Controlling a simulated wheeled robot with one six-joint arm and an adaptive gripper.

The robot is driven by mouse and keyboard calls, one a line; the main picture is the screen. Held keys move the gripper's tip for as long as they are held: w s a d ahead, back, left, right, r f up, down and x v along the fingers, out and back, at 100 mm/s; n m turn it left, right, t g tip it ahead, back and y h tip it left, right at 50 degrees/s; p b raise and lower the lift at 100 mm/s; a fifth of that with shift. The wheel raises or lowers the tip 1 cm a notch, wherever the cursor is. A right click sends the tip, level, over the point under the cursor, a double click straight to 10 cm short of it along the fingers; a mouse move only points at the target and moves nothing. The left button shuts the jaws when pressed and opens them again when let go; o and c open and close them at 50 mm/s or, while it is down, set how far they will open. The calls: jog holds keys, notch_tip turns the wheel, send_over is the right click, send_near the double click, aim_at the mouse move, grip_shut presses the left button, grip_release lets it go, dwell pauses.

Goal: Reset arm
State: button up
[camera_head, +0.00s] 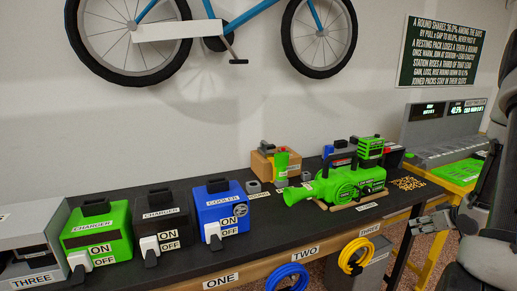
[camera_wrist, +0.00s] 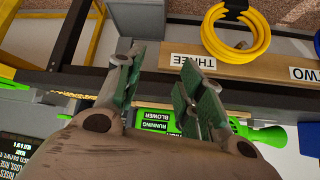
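My gripper (camera_head: 432,222) is at the right of the head view, in front of the table's right end and apart from the things on it. In the wrist view my gripper (camera_wrist: 158,85) has its two fingers apart with nothing between them. A green blower (camera_head: 342,184) stands on the black table (camera_head: 270,222); in the wrist view the green blower (camera_wrist: 165,128) is partly hidden behind the fingers and the gripper body. My arm fills the right edge of the head view.
A green charger (camera_head: 95,232), a black charger (camera_head: 157,215) and a blue cooler (camera_head: 220,205) stand in a row at left. A blue hose (camera_head: 288,278) and yellow hose (camera_head: 357,255) hang at the front edge. A grey console (camera_head: 440,133) stands at right. A bicycle (camera_head: 205,30) hangs above.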

jog(key=s+d+m+g+h, duration=0.1)
jog(key=s+d+g+h, duration=0.1)
jog(key=s+d, duration=0.2)
jog(key=s+a+r+m+g+h, duration=0.1)
jog(key=s+r+m+g+h, duration=0.3)
jog(key=s+r, duration=0.6)
jog(key=s+a+r+n+t+y, duration=0.1)
jog(key=s+a+r+n+y, duration=0.1)
jog(key=s+a+r, duration=0.3)
jog(key=s+a+r+n+t+y, duration=0.1)
jog(key=s+a+r, duration=0.4)
jog(key=a+r, duration=0.9)
jog(key=a+n+y, duration=0.1)
jog(key=a, duration=0.5)
jog(key=shift+s, duration=0.35)
